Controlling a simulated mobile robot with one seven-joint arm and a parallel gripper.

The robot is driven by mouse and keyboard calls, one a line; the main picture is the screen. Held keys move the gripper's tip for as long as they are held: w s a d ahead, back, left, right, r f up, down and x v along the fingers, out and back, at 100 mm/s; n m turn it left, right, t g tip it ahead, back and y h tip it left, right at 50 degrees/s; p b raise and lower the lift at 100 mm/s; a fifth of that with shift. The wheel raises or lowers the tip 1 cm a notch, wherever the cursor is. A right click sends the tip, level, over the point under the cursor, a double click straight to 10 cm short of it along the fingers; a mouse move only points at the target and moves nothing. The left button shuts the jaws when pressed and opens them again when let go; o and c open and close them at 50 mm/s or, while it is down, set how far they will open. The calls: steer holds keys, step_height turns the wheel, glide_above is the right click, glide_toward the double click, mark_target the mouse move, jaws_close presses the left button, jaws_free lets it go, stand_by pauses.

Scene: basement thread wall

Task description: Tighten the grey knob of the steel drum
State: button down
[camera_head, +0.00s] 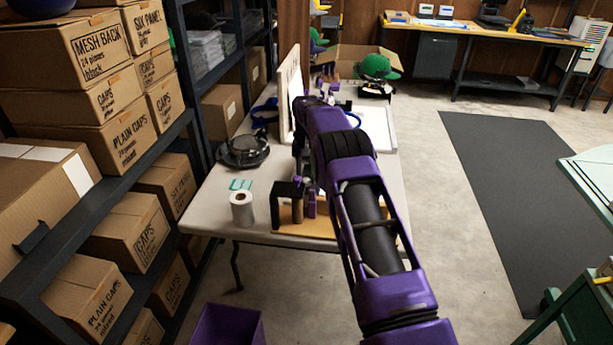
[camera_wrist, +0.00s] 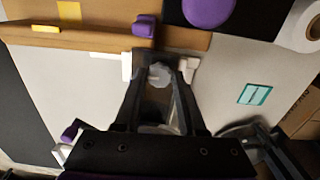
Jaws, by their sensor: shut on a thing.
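In the wrist view, my gripper (camera_wrist: 161,68) has its two dark fingers closed on a grey knob (camera_wrist: 159,76), one finger on each side. A pale grey, shiny shape shows between the fingers below the knob; I cannot tell whether it is part of the steel drum. In the head view, my purple arm reaches over the white table and hides the knob and the fingertips. A dark round device with a shiny rim (camera_head: 243,150) sits on the table to the left of my arm; I cannot tell if it is the drum.
Shelves of cardboard boxes (camera_head: 98,52) line the left.

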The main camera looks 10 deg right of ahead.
mark_target(306, 180)
steer(key=shift+c, duration=2.4)
jaws_free()
steer(key=shift+r, duration=0.1)
step_height(306, 180, up, 17)
steer(key=p, duration=0.3)
steer(key=shift+r+p, duration=0.15)
steer(key=shift+p, duration=0.2)
